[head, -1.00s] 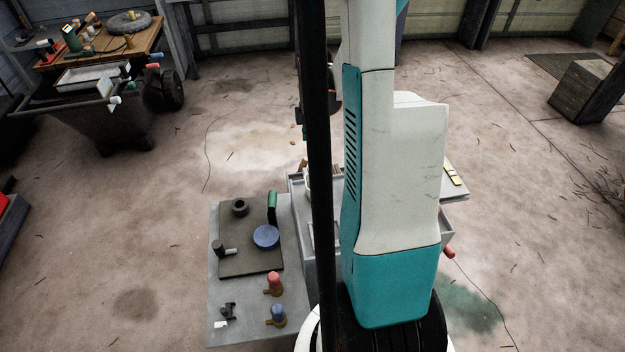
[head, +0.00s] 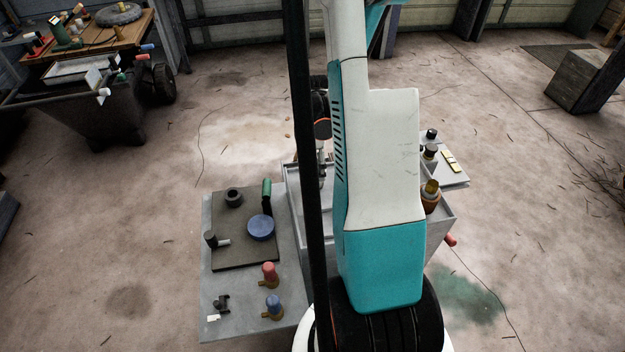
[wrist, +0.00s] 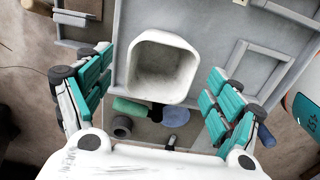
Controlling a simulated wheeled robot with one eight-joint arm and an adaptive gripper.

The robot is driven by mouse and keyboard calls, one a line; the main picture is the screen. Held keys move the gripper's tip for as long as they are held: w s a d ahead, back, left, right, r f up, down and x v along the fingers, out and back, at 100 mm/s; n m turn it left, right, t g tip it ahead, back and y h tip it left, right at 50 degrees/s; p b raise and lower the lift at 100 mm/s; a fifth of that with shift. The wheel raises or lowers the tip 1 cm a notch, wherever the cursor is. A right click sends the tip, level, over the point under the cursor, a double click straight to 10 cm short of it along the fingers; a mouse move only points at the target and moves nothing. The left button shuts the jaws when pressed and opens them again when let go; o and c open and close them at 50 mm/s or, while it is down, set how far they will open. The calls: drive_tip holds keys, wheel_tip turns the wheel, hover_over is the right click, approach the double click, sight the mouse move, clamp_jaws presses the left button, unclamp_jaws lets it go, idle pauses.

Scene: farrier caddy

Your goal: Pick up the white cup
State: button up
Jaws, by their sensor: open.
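The white cup (wrist: 163,68) shows in the wrist view as a rounded-square opening seen from above, looking empty, over the grey caddy (wrist: 222,20). My gripper (wrist: 158,78) is open, with one teal-padded finger to the left of the cup and one to the right. Gaps show between the cup and both fingers, so it is not held. In the head view the cup is hidden behind my arm and the dark post, and my fingertips cannot be made out.
A grey side panel (head: 225,315) carries a dark mat (head: 235,255) with a blue disc (head: 261,228), a black ring (head: 234,197) and a green item (head: 266,194). Red (head: 269,274) and blue (head: 273,306) knobbed pieces stand nearby. A brown bottle (head: 431,196) stands at the caddy's right.

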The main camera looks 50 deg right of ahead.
wheel_tip(320, 180, down, 2)
drive_tip(key=shift+f+b, duration=0.2)
drive_tip(key=shift+b, duration=0.1)
drive_tip(key=c, duration=1.2)
drive_tip(key=shift+r, duration=0.2)
